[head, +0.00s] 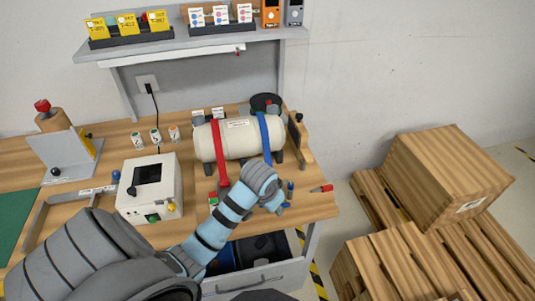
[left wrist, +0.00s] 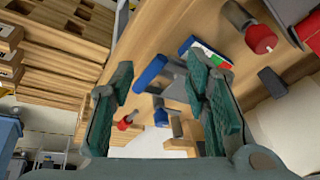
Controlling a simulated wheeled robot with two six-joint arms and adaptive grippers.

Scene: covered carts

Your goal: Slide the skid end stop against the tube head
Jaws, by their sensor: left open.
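A cream tube (head: 238,140) lies on the workbench in the head view, held by a red strap (head: 219,150) and a blue strap (head: 264,135). Its head is the right end, close to the wooden skid end stop (head: 303,152). The end stop stands upright at the right; I cannot tell whether it touches the head. My left gripper (head: 274,198) is in front of the tube's right part, left of and nearer than the stop. In the left wrist view the left gripper (left wrist: 160,100) is open, with nothing clearly held. My right gripper is not in view.
A blue-handled tool (left wrist: 150,72) and a red-tipped tool (head: 321,188) lie on the bench near the gripper. A white box (head: 150,187) with a dark screen stands left. A wooden crate (head: 445,172) and pallets are on the floor at right.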

